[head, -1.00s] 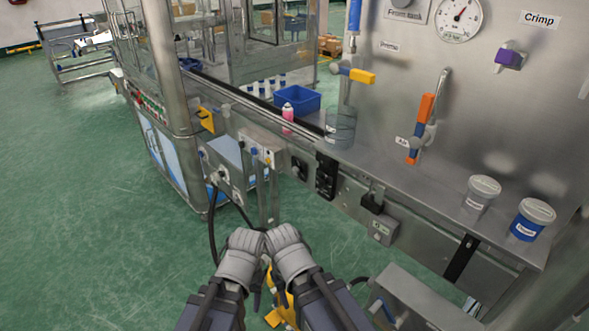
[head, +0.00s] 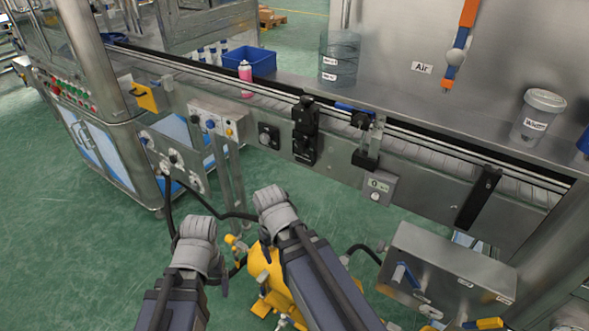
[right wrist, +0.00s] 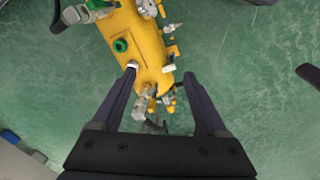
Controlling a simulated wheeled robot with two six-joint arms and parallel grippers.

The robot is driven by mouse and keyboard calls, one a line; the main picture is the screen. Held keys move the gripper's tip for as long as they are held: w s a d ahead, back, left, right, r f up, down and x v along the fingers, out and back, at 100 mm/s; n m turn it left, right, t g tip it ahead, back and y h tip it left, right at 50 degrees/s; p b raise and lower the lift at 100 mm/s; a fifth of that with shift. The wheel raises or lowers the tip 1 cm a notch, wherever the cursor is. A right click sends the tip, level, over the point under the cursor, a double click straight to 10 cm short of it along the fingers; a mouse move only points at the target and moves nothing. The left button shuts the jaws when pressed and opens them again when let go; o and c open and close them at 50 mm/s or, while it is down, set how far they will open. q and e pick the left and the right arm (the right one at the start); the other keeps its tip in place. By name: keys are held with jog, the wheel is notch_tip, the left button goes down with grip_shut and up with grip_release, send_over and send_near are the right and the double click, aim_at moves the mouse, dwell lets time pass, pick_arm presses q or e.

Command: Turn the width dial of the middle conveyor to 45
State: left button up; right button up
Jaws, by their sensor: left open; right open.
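The middle conveyor (head: 420,155) runs from upper left to lower right along the steel bench in the head view. Its front carries a small grey box with a round display (head: 378,186), a black knob on a plate (head: 268,137) and a black block (head: 304,135). I cannot tell which is the width dial, nor read any number. My left gripper (head: 200,240) and right gripper (head: 276,210) are in front of and below the conveyor, touching none of these. Both are open and empty. The right gripper's spread fingers show in the right wrist view (right wrist: 160,72).
A yellow tank (head: 275,280) with fittings stands on the floor below my right gripper. A black hose (head: 172,215) hangs beside my left gripper. A steel box with a blue lever (head: 440,265) stands at lower right.

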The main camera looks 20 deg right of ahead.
jog(key=w+d+f+n+t+h+b, duration=0.1)
jog(key=w+d+f+n+h+b, duration=0.1)
jog(key=w+d+f+b, duration=0.3)
jog(key=w+d+r+n+t+h, duration=0.2)
jog(key=w+d+r+n+h, duration=0.15)
jog(key=d+n, duration=0.2)
pick_arm(q)
notch_tip(320, 180, down, 6)
jog(key=shift+r+p, duration=0.1)
jog(key=shift+p, duration=0.3)
pick_arm(e)
jog(key=w+a+r+n+t+h, duration=0.2)
jog(key=w+r+n+t+h, duration=0.1)
jog(key=r+n, duration=0.5)
jog(key=w+a+r+n+t+h, duration=0.2)
jog(key=w+r+n+t+h, duration=0.2)
jog(key=r+n, duration=0.3)
notch_tip(320, 180, up, 3)
jog(key=shift+w+a+f+n+h, duration=0.2)
jog(key=shift+w+a+n+h, duration=0.15)
jog(key=shift+w, duration=0.25)
pick_arm(q)
jog(key=shift+d, duration=0.15)
